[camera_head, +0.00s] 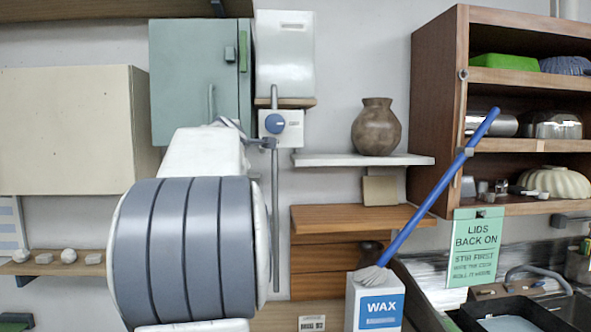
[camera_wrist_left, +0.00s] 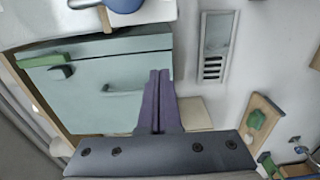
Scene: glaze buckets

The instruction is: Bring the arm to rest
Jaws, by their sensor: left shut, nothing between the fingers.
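My left arm, with its grey ribbed link (camera_head: 187,250) and white parts, stands large and close in the left half of the head view. It covers part of the wall and shelf behind it. My left gripper (camera_wrist_left: 159,75) shows in the left wrist view, its two purple fingers together and nothing between them. Its fingers lie across the view of the pale green cabinet (camera_wrist_left: 100,85), which looks tilted there; how far apart they are, I cannot tell. The gripper does not show clearly in the head view. My right gripper is in neither view.
The green cabinet (camera_head: 190,75) hangs behind my arm, beside a cream cabinet (camera_head: 70,130). A brown pot (camera_head: 376,128) stands on a white shelf. A blue-handled brush (camera_head: 440,185) leans at a WAX box (camera_head: 379,303). A wooden shelf unit (camera_head: 433,115) stands right.

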